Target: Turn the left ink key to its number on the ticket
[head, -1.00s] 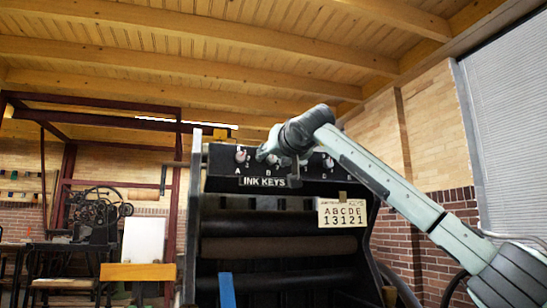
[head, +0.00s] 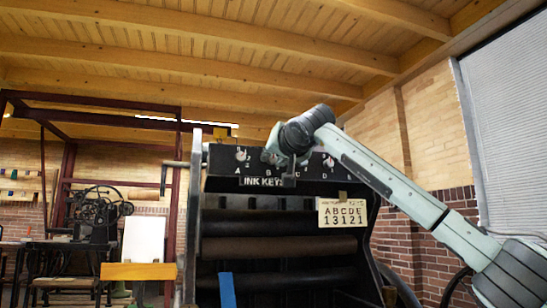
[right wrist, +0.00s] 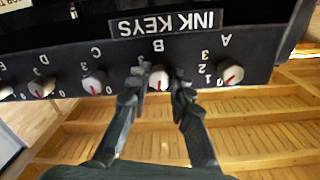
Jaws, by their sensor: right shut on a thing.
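The left ink key A (head: 241,154) is a pale round knob with a red pointer at the left of the black panel. It also shows in the right wrist view (right wrist: 230,75), where the panel appears upside down, with numbers beside it. My right gripper (head: 270,157) is at ink key B, one knob right of A in the head view. In the right wrist view its fingers (right wrist: 158,88) are closed about the sides of ink key B (right wrist: 159,79). Key A stands free of the fingers. The ticket (head: 343,213) reads ABCDE over 13121. My left gripper is out of view.
Ink keys C (right wrist: 93,84) and D (right wrist: 41,88) lie beyond B along the panel. The INK KEYS label (right wrist: 166,22) is beside the knobs. A side handle (head: 172,164) projects at the press's left.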

